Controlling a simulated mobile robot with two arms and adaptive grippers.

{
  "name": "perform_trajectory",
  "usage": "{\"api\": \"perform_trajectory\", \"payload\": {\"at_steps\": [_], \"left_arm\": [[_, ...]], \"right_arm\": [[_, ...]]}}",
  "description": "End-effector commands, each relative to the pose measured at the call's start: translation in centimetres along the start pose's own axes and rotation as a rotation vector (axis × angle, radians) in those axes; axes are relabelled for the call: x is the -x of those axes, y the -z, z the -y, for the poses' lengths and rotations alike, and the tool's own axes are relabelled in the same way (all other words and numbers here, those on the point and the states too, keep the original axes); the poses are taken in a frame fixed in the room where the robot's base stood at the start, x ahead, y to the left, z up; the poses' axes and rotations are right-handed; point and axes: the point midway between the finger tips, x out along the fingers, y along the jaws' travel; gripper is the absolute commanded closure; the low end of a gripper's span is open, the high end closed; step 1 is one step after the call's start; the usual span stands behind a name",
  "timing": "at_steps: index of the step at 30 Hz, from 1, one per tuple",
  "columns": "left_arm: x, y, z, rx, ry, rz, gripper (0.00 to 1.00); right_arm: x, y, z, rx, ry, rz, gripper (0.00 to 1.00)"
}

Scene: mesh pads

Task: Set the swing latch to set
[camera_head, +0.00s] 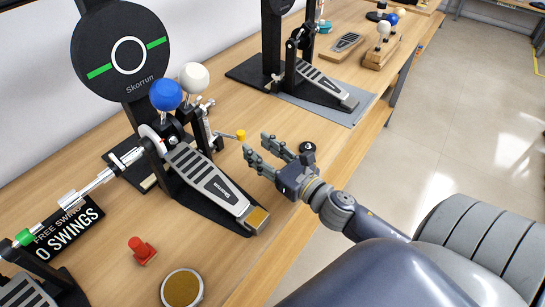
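A black kick-pedal stand on the wooden table has a silver footplate (207,180) and a round black target pad (121,50) with a white ring and green bars. Blue (166,95) and white (194,77) balls sit above the footplate. A small metal lever with a yellow knob (240,134) sticks out to the right of the stand; it may be the swing latch, but no label shows. My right gripper (257,146) is open and empty, its fingers pointing toward the yellow knob and apart from it. My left gripper is out of view.
A "FREE SWING / 0 SWINGS" sign (66,231) is at left. A second pedal (318,84) stands behind.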

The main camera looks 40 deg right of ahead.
Motion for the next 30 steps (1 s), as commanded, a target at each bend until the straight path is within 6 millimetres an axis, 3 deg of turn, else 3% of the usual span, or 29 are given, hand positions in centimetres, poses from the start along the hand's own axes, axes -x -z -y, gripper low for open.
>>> {"api": "perform_trajectory", "payload": {"at_steps": [9,21,26,30], "left_arm": [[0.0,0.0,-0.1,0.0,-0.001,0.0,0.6],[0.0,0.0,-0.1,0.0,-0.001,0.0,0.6],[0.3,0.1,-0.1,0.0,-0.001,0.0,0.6],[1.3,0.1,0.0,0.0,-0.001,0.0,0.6]], "right_arm": [[3.5,0.0,0.1,0.001,0.001,0.0,0.6],[4.0,-0.1,0.1,0.003,0.002,0.0,0.6],[4.0,-0.1,0.3,0.038,0.011,-0.002,0.97],[3.9,0.0,1.1,0.191,0.044,-0.016,1.0]]}}
